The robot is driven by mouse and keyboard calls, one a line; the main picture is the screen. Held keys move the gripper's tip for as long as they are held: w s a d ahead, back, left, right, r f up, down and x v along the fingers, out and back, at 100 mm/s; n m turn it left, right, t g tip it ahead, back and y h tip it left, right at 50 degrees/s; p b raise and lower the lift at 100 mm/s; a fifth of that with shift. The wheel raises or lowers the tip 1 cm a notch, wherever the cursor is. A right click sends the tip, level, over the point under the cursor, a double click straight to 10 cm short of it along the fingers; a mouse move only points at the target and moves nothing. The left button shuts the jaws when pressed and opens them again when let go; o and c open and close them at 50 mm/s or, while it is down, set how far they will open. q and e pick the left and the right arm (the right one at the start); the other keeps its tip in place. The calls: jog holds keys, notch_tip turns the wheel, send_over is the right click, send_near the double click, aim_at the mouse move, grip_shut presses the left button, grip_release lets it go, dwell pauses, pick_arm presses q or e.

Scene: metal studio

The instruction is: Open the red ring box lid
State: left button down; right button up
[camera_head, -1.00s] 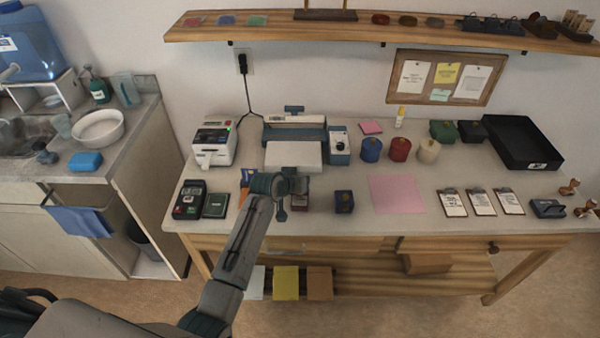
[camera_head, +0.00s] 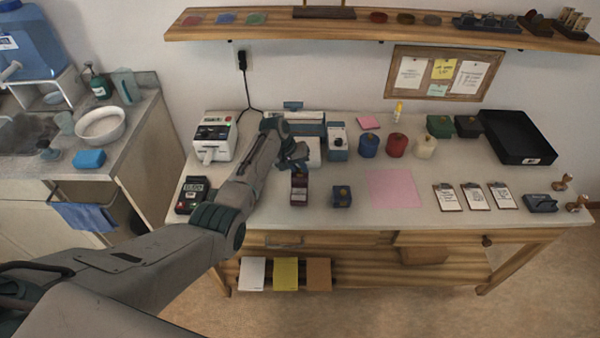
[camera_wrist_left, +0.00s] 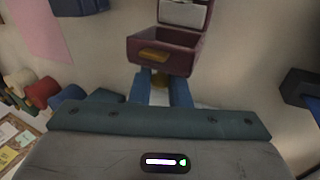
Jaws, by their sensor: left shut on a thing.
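The red ring box (camera_head: 299,193) stands near the table's front, left of a blue ring box (camera_head: 342,196). It is dark red, and its lid stands raised. In the left wrist view the red ring box (camera_wrist_left: 170,48) shows parted, with a pale inside and a gold patch. My left gripper (camera_head: 297,164) is at the back of the box. Its blue fingers (camera_wrist_left: 160,88) are shut around a small gold-brown part at the lid's edge, partly hidden between them. My right gripper is not in view.
A card terminal (camera_head: 194,194) stands left on the table (camera_head: 440,222). A label printer (camera_head: 213,136), blue, red and cream jars (camera_head: 397,145) and a black tray (camera_head: 517,136) stand behind. A pink sheet (camera_head: 394,188) lies flat to the right. A shelf (camera_head: 350,30) hangs above.

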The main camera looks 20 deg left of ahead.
pick_arm(q)
jog(key=shift+w+f+g, duration=0.1)
jog(key=shift+f+g, duration=0.1)
jog(key=shift+g, duration=0.2)
jog(key=c, duration=1.5)
grip_release()
jog(key=shift+b+v, duration=1.1)
jog(key=shift+v, duration=4.3)
jog(key=shift+a, duration=0.1)
jog(key=shift+c, duration=0.3)
